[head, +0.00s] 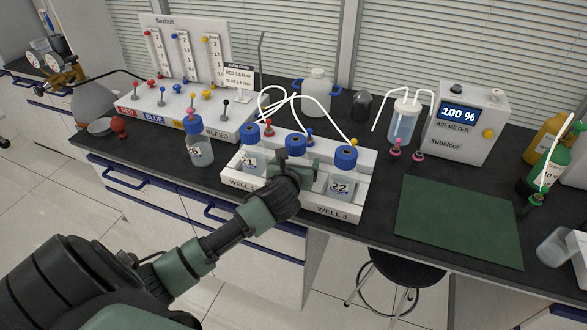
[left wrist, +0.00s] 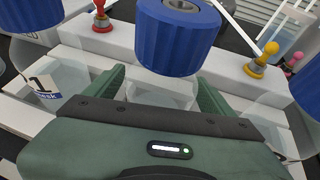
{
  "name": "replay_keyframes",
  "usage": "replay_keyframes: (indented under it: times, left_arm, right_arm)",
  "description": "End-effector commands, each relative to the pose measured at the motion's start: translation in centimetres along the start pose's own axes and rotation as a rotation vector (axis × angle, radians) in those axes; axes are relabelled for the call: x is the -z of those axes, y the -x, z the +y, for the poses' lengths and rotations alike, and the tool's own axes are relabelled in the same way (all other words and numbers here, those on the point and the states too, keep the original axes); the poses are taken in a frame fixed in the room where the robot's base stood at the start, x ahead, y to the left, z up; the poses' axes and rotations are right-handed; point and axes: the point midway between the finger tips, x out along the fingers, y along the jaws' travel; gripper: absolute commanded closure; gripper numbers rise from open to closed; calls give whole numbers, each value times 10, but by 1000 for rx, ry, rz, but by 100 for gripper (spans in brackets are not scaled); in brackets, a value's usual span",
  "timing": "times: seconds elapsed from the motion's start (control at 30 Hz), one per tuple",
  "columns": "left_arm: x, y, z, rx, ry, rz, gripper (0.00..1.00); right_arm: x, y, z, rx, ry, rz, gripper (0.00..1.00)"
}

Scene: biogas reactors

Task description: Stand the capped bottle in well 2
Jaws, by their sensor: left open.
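A white rack (head: 238,173) holds three clear bottles with blue caps. The bottle in the middle well (head: 296,144) stands upright between the bottle labelled 21 in well 1 (head: 252,158) and the bottle labelled 22 in well 3 (head: 342,184). My left gripper (head: 293,168) is at the middle bottle and hides its lower body and the well 2 label. In the left wrist view the green fingers (left wrist: 160,92) are open on either side of this bottle, below its blue cap (left wrist: 177,38). Whether they touch the glass is unclear. My right gripper is not in view.
Another blue-capped bottle, labelled 26 (head: 200,152), stands on the dark bench left of the rack. The valve panel (head: 180,112) is behind it. A green mat (head: 458,220) lies clear to the right, in front of the air meter (head: 462,128). White tubes (head: 318,108) loop behind the rack.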

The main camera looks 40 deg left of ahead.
Motion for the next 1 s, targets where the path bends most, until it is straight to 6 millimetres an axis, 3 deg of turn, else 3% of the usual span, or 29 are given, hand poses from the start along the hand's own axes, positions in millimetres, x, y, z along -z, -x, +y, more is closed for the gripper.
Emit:
replay_keyframes:
  times: [0.3, 0.5, 0.7, 1.0]
  left_arm:
    - [1, 68, 0, 3, -1, 0, 16]
    - [0, 98, 0, 1, 0, 0, 16]
    - [0, 109, 0, 0, 1, 0, 16]
    - [0, 108, 0, 0, 1, 0, 16]
  right_arm:
    - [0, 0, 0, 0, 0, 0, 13]
    - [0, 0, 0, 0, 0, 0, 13]
    - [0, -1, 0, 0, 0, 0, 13]
    - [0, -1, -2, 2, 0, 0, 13]
